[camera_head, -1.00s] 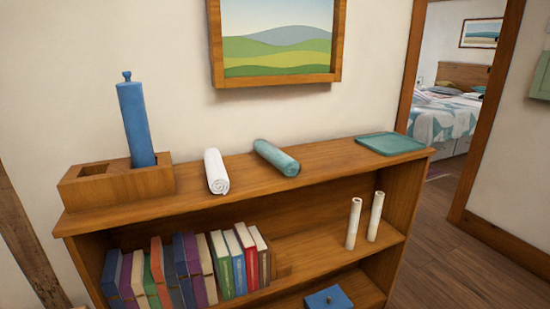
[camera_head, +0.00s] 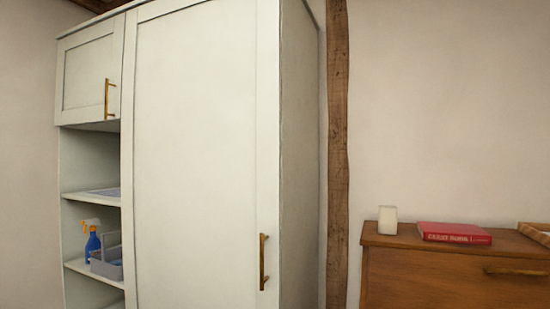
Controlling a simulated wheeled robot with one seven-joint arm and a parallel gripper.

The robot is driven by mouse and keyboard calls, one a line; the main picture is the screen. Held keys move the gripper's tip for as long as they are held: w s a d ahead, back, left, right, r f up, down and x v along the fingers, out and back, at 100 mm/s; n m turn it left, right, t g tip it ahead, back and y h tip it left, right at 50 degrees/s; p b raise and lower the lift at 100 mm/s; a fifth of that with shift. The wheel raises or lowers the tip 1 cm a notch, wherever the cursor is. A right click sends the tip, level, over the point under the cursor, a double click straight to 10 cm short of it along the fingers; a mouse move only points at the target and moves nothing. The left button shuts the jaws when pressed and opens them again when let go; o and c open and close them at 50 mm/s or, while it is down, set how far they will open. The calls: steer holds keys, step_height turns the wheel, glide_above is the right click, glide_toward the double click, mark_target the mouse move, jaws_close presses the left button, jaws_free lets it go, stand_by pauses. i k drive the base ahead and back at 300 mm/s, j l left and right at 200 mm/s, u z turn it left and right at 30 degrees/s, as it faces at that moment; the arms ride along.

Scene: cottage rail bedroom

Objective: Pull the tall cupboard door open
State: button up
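The tall cupboard door (camera_head: 195,160) is a pale grey-green panel that looks shut flush with the cupboard front. Its brass bar handle (camera_head: 263,262) is upright near the door's right edge, low in the picture. The door's bottom edge is out of the frame. The cupboard's side wall (camera_head: 299,160) shows to the right of the door. My gripper is not in view, and nothing touches the handle.
Left of the door are a small shut door (camera_head: 88,80) and open shelves (camera_head: 92,195) with a blue spray bottle (camera_head: 92,240) and a grey caddy (camera_head: 106,262). A wooden post (camera_head: 337,150) and a wooden dresser (camera_head: 440,275) with a red book (camera_head: 454,232) stand to the right.

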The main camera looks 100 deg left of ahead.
mark_target(201, 109)
steer(key=u, duration=3.1)
steer(key=i+l, duration=0.2)
steer(key=l, duration=0.1)
